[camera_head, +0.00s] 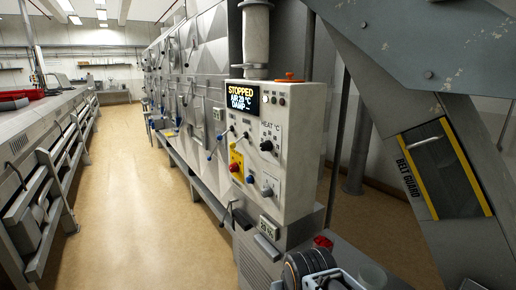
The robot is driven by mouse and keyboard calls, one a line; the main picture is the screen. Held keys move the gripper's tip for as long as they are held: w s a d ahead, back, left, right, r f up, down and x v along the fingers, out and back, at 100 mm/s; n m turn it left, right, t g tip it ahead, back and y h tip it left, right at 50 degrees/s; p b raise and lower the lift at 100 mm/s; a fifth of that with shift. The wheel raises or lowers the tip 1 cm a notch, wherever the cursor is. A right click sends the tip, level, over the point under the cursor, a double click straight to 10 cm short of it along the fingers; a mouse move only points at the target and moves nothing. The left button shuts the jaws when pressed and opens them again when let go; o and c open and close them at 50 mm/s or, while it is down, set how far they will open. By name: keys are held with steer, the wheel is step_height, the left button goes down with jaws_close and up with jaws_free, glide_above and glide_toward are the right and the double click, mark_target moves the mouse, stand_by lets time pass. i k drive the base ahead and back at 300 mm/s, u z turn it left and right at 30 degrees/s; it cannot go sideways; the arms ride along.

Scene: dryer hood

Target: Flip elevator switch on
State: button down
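A grey control box (297,160) stands right of centre, its front facing left. Its display (242,97) reads STOPPED, an air temperature and DAMP. Below are a black knob (266,146) by the label HEAT °C, a red switch on a yellow plate (236,163), and small levers, one with a blue tip (250,179) and another lower right (267,190). I cannot read which control is the elevator switch, nor tell its position.
A slanted grey chute with a yellow-edged belt guard (438,166) stands close on the right. Black ribbed rings (306,266) and a red item (323,242) sit below the box. A long bench (40,130) lines the left. The tan aisle floor (140,190) is clear.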

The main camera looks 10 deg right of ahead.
mark_target(233, 145)
steer(key=u, duration=0.1)
steer(key=i, duration=0.95)
steer(key=u, duration=0.35)
